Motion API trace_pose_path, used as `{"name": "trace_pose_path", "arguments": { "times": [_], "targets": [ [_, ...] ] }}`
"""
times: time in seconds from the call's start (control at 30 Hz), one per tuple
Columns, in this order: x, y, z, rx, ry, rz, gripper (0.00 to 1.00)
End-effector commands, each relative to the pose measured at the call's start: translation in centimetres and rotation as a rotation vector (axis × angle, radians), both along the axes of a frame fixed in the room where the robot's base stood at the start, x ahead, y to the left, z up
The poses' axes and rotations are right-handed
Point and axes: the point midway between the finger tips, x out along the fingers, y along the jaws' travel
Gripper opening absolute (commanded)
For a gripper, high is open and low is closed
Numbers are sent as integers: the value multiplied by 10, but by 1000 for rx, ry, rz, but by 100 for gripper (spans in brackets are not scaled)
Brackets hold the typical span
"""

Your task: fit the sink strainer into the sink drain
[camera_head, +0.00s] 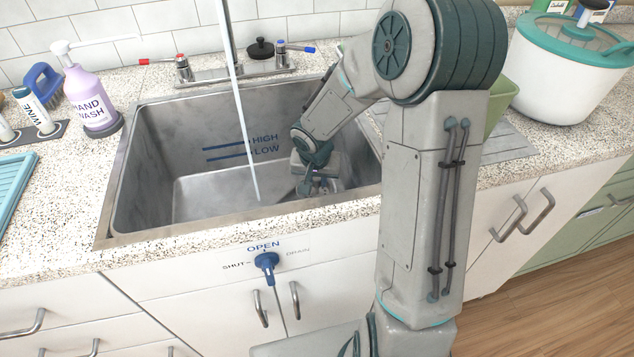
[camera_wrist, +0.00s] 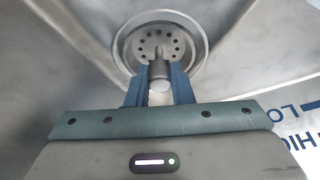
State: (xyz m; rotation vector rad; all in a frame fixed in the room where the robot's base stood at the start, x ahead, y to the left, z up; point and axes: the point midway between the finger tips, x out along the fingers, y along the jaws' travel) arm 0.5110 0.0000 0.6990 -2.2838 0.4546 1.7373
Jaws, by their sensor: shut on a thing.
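The sink (camera_head: 175,125) is a grey metal basin set in the speckled counter. My gripper (camera_head: 318,186) is low inside it, near the right front. In the wrist view, my blue fingers (camera_wrist: 159,85) are shut on the grey upright knob of the sink strainer (camera_wrist: 158,70). A perforated grey disc shows beyond the knob, inside the round rim of the sink drain (camera_wrist: 200,62). The strainer looks lined up with the drain, but I cannot tell whether it is seated or just above it. The fingers and palm hide the near side of the drain.
A thin pale stream (camera_head: 240,110) falls into the sink left of my gripper. A blue drain handle (camera_head: 267,262) is on the cabinet front. A dark round knobbed piece (camera_head: 261,49) sits behind the sink. A hand wash bottle (camera_head: 92,95) and a white pot (camera_head: 568,85) flank the sink.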

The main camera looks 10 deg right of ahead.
Motion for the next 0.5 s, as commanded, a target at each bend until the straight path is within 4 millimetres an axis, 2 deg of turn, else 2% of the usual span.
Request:
{"name": "trace_pose_path", "arguments": {
  "times": [0.17, 0.27, 0.5],
  "targets": [
    [1, 0, 17, -1, -3, -1, 0],
    [1, 0, 34, 0, -4, -2, 0],
    [1, 0, 92, -1, -6, -3, 0]
  ]
}}
